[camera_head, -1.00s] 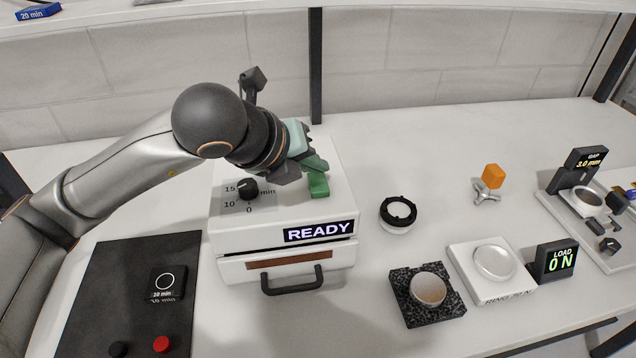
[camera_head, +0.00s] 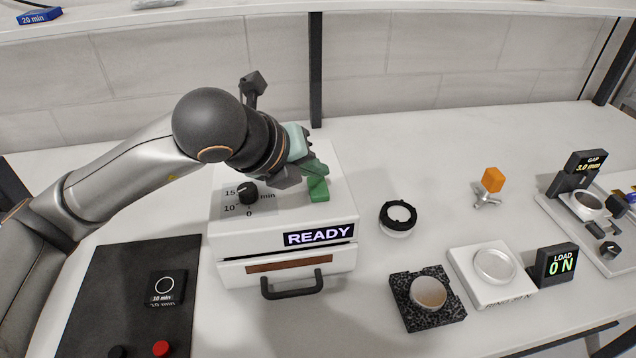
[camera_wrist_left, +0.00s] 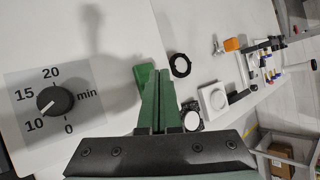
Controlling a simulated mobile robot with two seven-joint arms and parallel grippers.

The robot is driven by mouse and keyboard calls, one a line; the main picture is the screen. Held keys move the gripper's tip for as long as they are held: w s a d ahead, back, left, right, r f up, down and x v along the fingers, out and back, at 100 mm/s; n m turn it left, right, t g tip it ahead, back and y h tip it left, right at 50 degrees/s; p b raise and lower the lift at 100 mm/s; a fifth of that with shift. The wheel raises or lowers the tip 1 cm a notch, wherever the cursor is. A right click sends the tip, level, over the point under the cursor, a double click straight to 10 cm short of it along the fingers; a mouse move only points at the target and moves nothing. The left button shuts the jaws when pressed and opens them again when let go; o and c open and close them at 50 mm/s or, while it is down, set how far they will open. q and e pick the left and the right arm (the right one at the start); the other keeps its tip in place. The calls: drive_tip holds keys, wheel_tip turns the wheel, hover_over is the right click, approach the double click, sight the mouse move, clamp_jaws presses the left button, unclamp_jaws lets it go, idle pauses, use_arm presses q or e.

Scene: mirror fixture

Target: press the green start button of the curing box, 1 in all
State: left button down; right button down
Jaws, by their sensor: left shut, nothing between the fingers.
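The curing box (camera_head: 235,255) is a white box with a lit READY display and a dark drawer handle. Its green start button (camera_head: 319,195) is a raised block on the top, right of the dial; it also shows in the wrist view (camera_wrist_left: 144,75). My left gripper (camera_head: 319,172), with green fingers, is shut and empty. Its fingertips are right at the button in the head view and overlap its edge in the wrist view (camera_wrist_left: 158,78). I cannot tell whether they touch it. The fingers partly hide the button. My right gripper is not in view.
The black dial (camera_head: 247,192) has its pointer near 10 in the wrist view. A dark mat (camera_head: 120,290) lies at the left. A black ring (camera_head: 398,214), a speckled block (camera_head: 440,312) and a white ring stand (camera_head: 480,287) are to the right.

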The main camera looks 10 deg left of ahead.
sight(314, 191)
use_arm(q)
drive_tip(key=shift+f, duration=0.15)
idle(0.7)
drive_tip(key=shift+f+b, duration=0.3)
drive_tip(key=shift+b, duration=0.5)
drive_tip(key=shift+f+b, duration=0.55)
drive_tip(key=shift+b, duration=0.2)
idle(0.4)
idle(0.4)
drive_tip(key=shift+r+p, duration=0.4)
drive_tip(key=shift+r, duration=0.55)
drive_tip(key=shift+r, duration=0.15)
drive_tip(key=shift+r+p, duration=1.35)
drive_tip(key=shift+r, duration=1.05)
drive_tip(key=shift+s+f, duration=0.1)
